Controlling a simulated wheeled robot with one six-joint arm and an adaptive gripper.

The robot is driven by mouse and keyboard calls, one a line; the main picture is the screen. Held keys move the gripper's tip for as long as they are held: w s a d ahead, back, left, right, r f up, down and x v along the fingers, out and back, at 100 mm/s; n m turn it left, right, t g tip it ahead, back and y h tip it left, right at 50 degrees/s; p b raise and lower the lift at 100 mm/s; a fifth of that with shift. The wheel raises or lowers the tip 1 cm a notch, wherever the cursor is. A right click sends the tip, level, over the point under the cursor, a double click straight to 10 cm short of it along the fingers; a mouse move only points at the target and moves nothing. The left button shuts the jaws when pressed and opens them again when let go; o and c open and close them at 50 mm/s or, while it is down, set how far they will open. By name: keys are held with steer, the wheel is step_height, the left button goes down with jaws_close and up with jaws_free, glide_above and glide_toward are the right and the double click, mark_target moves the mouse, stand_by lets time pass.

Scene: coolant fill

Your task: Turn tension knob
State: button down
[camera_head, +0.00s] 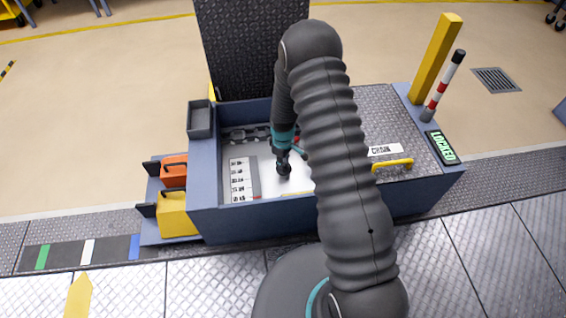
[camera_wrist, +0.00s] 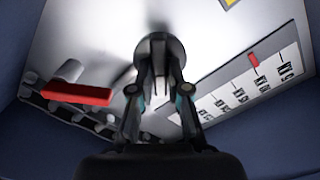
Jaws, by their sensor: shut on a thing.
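The tension knob (camera_wrist: 158,45) is a dark round knob on the light panel inside the open blue-grey box. In the wrist view my gripper (camera_wrist: 160,68) is shut on it, with both fingers meeting at the knob. In the head view my gripper (camera_head: 284,165) reaches down into the box to the knob, which the fingers mostly hide. A scale plate (camera_wrist: 240,95) with printed marks and a red pointer (camera_wrist: 253,61) lies beside the knob. A chain (camera_wrist: 75,115) runs along the panel's other side, with a red block (camera_wrist: 78,94) over it.
The box's wall (camera_head: 206,170) surrounds the gripper closely. A dark raised lid (camera_head: 250,45) stands behind. A closed cover with a yellow handle (camera_head: 393,164) and a "LOCKED" sign (camera_head: 441,147) are at right. A yellow post (camera_head: 435,58) and a striped post (camera_head: 443,87) rise behind.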

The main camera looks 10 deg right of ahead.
steer(key=m+b, duration=0.3)
steer(key=m, duration=0.1)
steer(key=shift+w+f+m, duration=0.1)
steer(key=shift+m, duration=0.3)
steer(key=m+b, duration=0.1)
steer(key=m, duration=0.4)
steer(key=shift+d+b, duration=0.15)
steer(key=shift+b, duration=0.2)
steer(key=shift+m, duration=0.3)
steer(key=c, duration=1.1)
jaws_free()
steer(key=shift+c, duration=0.2)
step_height(320, 180, up, 12)
